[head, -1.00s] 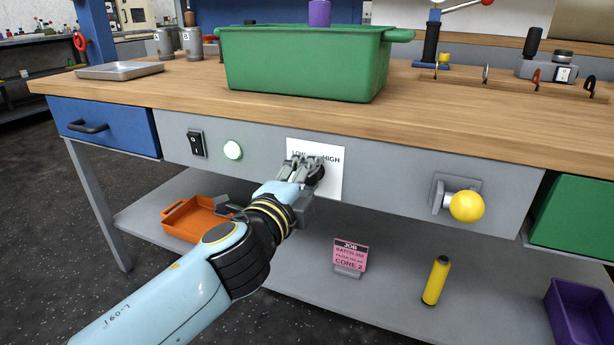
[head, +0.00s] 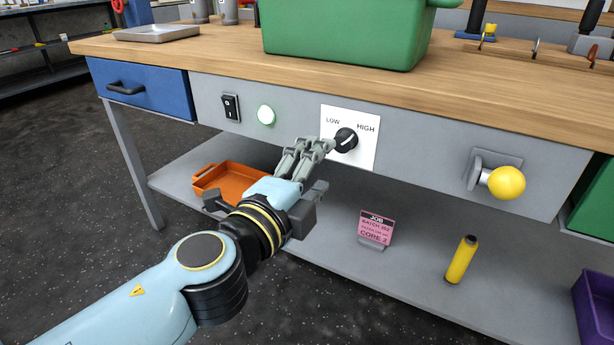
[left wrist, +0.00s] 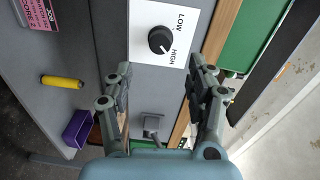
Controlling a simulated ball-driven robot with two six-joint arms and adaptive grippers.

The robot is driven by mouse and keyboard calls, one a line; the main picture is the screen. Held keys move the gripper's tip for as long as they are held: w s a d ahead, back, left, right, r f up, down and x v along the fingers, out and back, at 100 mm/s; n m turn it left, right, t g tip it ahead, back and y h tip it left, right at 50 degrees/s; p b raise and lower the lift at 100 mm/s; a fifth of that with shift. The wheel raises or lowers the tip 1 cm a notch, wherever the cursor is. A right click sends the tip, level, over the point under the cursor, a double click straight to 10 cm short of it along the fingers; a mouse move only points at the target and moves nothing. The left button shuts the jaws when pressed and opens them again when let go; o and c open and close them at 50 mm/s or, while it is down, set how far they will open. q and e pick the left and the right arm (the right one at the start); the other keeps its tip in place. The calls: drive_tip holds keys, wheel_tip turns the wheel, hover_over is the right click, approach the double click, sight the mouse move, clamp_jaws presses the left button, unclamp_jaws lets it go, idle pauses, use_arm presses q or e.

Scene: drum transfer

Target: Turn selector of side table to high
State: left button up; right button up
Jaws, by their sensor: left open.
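The selector is a black round knob (head: 346,141) on a white plate (head: 362,158) marked LOW and HIGH, on the grey front of the side table (head: 420,152). Its white mark points up and right, toward HIGH. The knob also shows in the left wrist view (left wrist: 160,39), with the mark on the HIGH side. My left gripper (head: 322,148) is open and empty, just left of and below the knob in the head view. In the left wrist view its fingers (left wrist: 158,82) stand wide apart, with the knob beyond them and clear of both. My right gripper is out of view.
A black rocker switch (head: 231,107) and a lit green button (head: 266,115) are left of the plate. A yellow ball-ended handle (head: 506,183) sticks out at right. The lower shelf holds an orange tray (head: 232,184), a pink job card (head: 376,228) and a yellow cylinder (head: 461,259).

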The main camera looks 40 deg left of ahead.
use_arm(q)
drive_tip(key=shift+v, duration=1.5)
